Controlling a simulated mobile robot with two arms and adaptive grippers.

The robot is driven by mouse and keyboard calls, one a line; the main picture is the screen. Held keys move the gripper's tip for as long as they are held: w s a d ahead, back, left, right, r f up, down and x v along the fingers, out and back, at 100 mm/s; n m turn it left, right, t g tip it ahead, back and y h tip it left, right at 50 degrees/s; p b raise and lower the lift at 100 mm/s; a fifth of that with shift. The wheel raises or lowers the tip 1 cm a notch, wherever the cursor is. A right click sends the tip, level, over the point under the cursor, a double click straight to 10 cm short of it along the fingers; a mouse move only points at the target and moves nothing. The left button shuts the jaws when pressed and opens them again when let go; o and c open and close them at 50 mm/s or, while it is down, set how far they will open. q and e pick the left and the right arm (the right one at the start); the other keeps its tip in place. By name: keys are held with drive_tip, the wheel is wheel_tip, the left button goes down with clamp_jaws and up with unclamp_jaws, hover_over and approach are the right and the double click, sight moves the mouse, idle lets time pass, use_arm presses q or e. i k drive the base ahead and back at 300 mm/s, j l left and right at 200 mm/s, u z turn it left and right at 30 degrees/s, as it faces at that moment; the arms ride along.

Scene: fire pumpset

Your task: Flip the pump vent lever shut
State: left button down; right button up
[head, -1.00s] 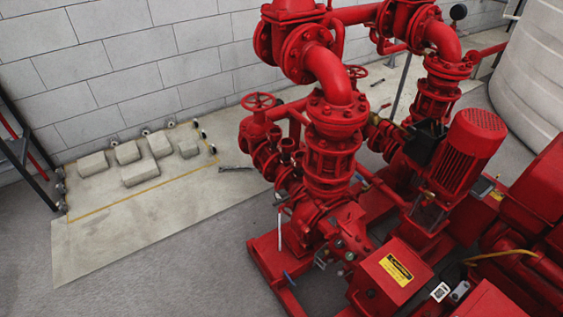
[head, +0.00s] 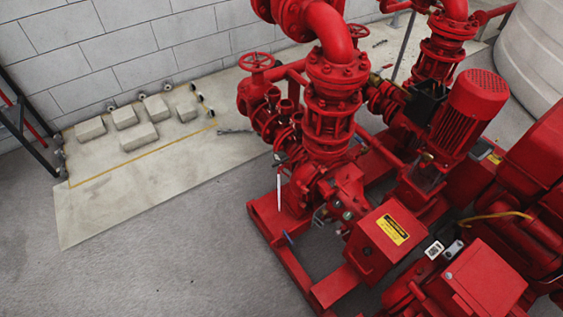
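The red pumpset (head: 335,110) stands right of the middle in the head view. A thin white upright bar (head: 279,193) shows at the left front of the pump. A small blue handle (head: 288,238) shows low by the red base frame. Another small blue part (head: 358,140) shows right of the vertical pipe. Small fittings (head: 320,216) sit at the front of the pump casing. I cannot tell which of these is the vent lever, or whether it is open or shut. Neither of my grippers is in view.
A red handwheel (head: 257,62) tops a valve on the left. A red box with a yellow label (head: 391,230) and a red motor (head: 470,110) stand to the right. Pale blocks (head: 139,136) lie on a slab by the wall. The grey floor (head: 170,270) at front left is clear.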

sight(286, 160)
drive_tip(key=i+j, duration=0.15)
drive_tip(key=j, duration=0.25)
drive_tip(key=i+j+z, duration=0.1)
drive_tip(key=j, duration=0.3)
drive_tip(key=i+j, duration=0.15)
drive_tip(key=j, duration=0.3)
drive_tip(key=i+j, duration=0.15)
drive_tip(key=j, duration=0.25)
drive_tip(key=i+j+z, duration=0.1)
drive_tip(key=j, duration=0.3)
drive_tip(key=i+j, duration=0.1)
drive_tip(key=j, duration=0.35)
drive_tip(key=i+z, duration=0.05)
